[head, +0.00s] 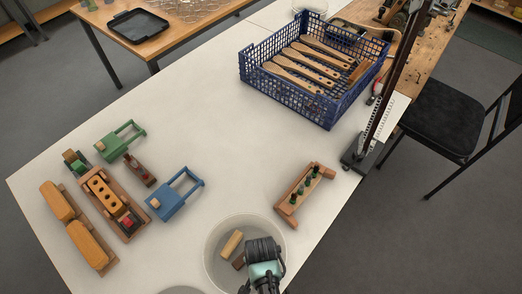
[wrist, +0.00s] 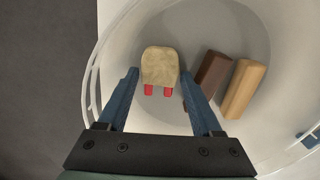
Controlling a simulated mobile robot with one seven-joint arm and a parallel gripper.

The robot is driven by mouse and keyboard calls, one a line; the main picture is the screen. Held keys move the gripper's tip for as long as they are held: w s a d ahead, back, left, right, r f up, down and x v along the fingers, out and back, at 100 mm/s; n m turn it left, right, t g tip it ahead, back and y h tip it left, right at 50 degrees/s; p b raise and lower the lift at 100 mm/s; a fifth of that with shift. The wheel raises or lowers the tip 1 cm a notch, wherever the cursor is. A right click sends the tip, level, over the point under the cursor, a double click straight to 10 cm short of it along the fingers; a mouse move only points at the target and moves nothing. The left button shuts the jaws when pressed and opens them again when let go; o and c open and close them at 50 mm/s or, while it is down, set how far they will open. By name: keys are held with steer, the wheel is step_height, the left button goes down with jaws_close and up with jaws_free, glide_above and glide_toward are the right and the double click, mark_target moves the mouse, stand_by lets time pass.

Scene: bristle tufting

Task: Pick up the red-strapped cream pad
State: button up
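The cream pad (wrist: 160,66) with two red straps lies on the floor of a round pale bin in the wrist view. My gripper (wrist: 160,82) is open, its two blue fingers reaching down into the bin on either side of the pad. There is a gap between the left finger and the pad; the right finger is close to the pad's right edge. In the head view my gripper (head: 262,262) is over the bin (head: 212,240), and the pad is hidden there behind my arm.
A dark brown block (wrist: 212,74) and a tan block (wrist: 243,88) lie in the bin just right of the pad. The bin's wall surrounds my fingers. Wooden toys (head: 107,200), a peg rack (head: 304,194) and a blue crate (head: 335,110) stand on the white table (head: 210,120).

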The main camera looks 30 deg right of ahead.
jaws_close()
steer(key=shift+r, duration=0.1)
